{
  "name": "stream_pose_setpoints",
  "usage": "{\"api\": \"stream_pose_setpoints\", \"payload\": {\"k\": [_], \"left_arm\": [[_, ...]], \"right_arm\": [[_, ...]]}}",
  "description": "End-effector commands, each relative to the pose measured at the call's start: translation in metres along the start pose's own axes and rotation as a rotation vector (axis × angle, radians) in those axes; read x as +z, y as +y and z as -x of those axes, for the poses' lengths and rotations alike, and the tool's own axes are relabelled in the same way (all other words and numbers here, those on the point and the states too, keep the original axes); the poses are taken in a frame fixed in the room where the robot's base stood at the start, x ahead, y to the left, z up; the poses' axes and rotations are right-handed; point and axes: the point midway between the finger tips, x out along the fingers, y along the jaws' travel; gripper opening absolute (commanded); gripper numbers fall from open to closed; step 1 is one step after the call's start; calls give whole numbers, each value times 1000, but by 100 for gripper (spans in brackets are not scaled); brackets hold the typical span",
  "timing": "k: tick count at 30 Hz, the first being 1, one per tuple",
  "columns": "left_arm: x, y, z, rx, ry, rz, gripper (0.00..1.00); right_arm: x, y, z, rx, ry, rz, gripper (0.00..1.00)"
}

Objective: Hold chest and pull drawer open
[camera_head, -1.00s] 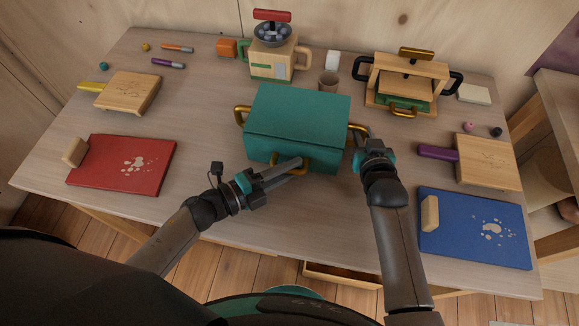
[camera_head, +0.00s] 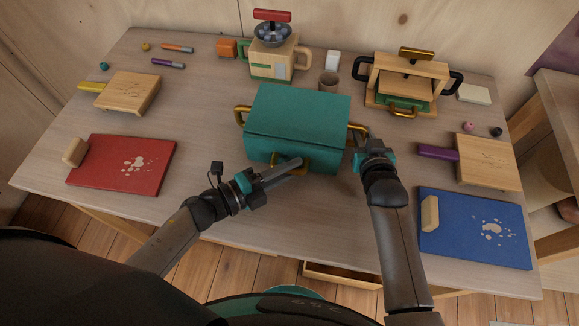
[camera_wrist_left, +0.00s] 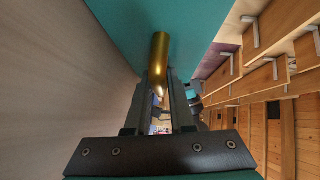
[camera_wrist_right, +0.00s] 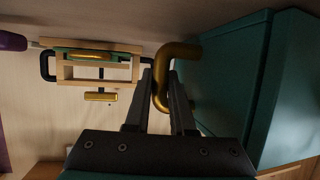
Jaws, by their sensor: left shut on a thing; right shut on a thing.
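The teal chest (camera_head: 298,115) stands in the middle of the table, with a gold handle on each side and one on its front. My left gripper (camera_head: 292,166) is shut on the front gold handle (camera_wrist_left: 160,55), which lies between its fingers in the left wrist view. My right gripper (camera_head: 363,143) is shut on the chest's right side handle (camera_wrist_right: 176,52), seen between its fingers in the right wrist view. The chest (camera_wrist_right: 235,80) fills the right of that view. The drawer front looks flush with the chest; I see no clear gap.
A red board (camera_head: 122,165) lies at the left and a blue board (camera_head: 472,228) at the right front. The tabletop in front of the chest is bare.

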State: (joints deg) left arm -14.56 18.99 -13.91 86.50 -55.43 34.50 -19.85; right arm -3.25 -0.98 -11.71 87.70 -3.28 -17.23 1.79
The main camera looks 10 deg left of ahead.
Motion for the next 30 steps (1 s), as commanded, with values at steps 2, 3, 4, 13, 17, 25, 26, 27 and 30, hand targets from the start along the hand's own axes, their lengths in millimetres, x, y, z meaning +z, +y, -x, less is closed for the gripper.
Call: {"api": "stream_pose_setpoints", "payload": {"k": [2, 3, 4, 13, 17, 25, 26, 27, 30], "left_arm": [[0, 3, 1, 8, -2, -4, 0], [0, 3, 1, 9, -2, -4, 0], [0, 3, 1, 9, -2, -4, 0], [0, 4, 2, 10, -2, -4, 0], [-7, 7, 8, 12, -2, -2, 0], [-42, 17, 44, 14, 0, 0, 0], [-47, 18, 48, 14, 0, 1, 0], [-52, 20, 53, 14, 1, 0, 0], [-63, 23, 64, 14, 1, 0, 0]], "right_arm": [[1, 0, 0, 1, -1, 0, 0], [0, 0, 0, 1, -1, 0, 0], [0, 0, 0, 1, -1, 0, 0], [0, 0, 0, 1, -1, 0, 0], [0, 0, 0, 1, -1, 0, 0], [0, 1, 0, 1, -1, 0, 0], [0, 1, 0, 1, -1, 0, 0], [0, 1, 0, 1, -1, 0, 0], [0, 1, 0, 1, -1, 0, 0]]}}
